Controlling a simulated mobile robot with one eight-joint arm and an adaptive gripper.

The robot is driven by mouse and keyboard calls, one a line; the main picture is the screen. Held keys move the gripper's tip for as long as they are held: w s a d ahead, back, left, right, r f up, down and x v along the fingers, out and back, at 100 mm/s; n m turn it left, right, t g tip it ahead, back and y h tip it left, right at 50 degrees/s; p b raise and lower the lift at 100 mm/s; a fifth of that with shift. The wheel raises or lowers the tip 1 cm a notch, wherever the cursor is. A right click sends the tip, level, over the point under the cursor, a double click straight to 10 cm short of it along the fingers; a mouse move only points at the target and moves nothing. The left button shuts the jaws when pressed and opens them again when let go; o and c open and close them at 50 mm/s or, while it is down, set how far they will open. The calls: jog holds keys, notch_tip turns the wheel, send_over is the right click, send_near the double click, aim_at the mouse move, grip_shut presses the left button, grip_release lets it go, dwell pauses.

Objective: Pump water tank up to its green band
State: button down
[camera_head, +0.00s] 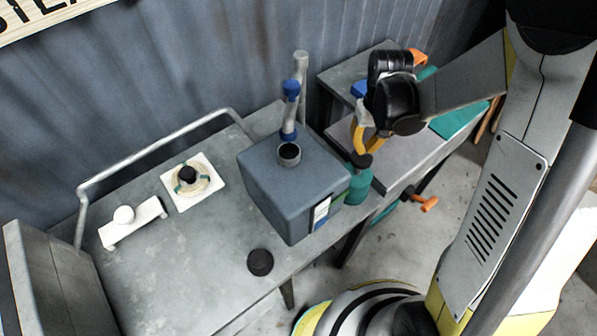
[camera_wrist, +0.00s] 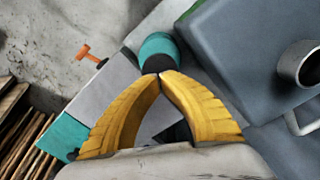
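The water tank (camera_head: 291,195) is a blue-grey box with an open round metal neck (camera_head: 289,153) on top. It stands on the right part of the grey workbench. A small white and blue gauge (camera_head: 321,212) shows on its front; its level is too small to read. A teal pump body with a black knob (camera_head: 361,160) stands at the tank's right side. My gripper (camera_head: 360,148) points down, its yellow fingertips together just above or touching the knob; I cannot tell which. The wrist view shows the tips (camera_wrist: 160,74) meeting at the knob, with the teal body (camera_wrist: 158,48) beyond.
A black puck (camera_head: 260,262) lies near the workbench's front edge. White fixtures (camera_head: 133,222) sit at left. A side table (camera_head: 400,150) with teal items is right; an orange handle (camera_head: 428,204) sticks out below.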

jog(key=shift+f, duration=0.1)
notch_tip(320, 180, down, 8)
jog(key=b, duration=0.7)
jog(key=shift+b, duration=0.35)
notch_tip(320, 180, up, 8)
jog(key=p, duration=0.5)
jog(key=shift+r+p, duration=0.2)
jog(key=shift+p, duration=0.2)
jog(key=shift+f, duration=0.1)
notch_tip(320, 180, down, 8)
jog(key=b, duration=0.7)
jog(key=shift+f+b, duration=0.1)
jog(key=shift+b, duration=0.2)
notch_tip(320, 180, up, 8)
jog(key=p, duration=0.6)
jog(key=shift+r, duration=0.25)
jog(key=shift+f, duration=0.1)
